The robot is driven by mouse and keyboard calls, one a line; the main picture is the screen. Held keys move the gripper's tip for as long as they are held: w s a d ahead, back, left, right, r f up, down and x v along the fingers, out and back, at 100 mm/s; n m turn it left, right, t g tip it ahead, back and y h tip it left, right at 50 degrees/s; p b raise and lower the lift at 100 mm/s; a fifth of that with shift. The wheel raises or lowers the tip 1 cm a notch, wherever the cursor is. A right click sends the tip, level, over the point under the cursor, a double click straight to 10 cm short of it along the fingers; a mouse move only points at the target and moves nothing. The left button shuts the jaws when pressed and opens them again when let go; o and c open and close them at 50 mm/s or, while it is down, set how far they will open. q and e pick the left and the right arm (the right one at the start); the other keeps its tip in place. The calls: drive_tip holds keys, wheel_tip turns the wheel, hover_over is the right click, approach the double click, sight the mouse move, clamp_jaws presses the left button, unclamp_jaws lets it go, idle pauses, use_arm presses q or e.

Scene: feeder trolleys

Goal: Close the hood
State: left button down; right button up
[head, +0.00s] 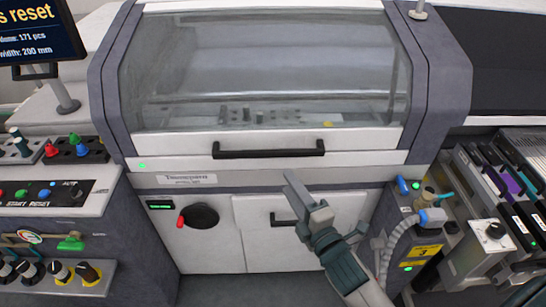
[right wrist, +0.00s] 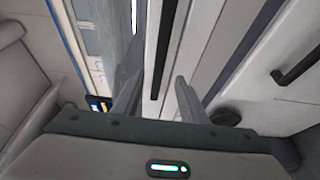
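The hood (head: 265,75) is a curved clear window in a white and grey frame on the machine in the middle of the head view. It looks down, with its lower edge near the front panel; I cannot tell whether a small gap is left. Its black bar handle (head: 268,149) runs across the lower frame. My right gripper (head: 303,192) is just below the handle's right end, apart from it in the head view. In the right wrist view, the fingers (right wrist: 160,75) are spread with nothing between them, and a dark strip, likely the handle, lies beyond. My left gripper is out of view.
White cabinet doors with a black handle (head: 285,219) and a round black knob (head: 203,216) are below the hood. A control panel (head: 50,194) stands left. Feeders (head: 505,190) and a grey hose (head: 395,240) are at right. A screen (head: 38,32) hangs upper left.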

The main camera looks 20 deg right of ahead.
sight(270, 156)
drive_tip(key=w+p, duration=0.1)
drive_tip(key=w, duration=0.2)
drive_tip(key=w+a, duration=0.1)
drive_tip(key=w, duration=0.3)
drive_tip(key=w+p, duration=0.1)
drive_tip(key=w, duration=0.3)
drive_tip(key=shift+w+a+p, duration=0.1)
drive_tip(key=shift+a+p, duration=0.05)
drive_tip(key=shift+p, duration=0.2)
clamp_jaws()
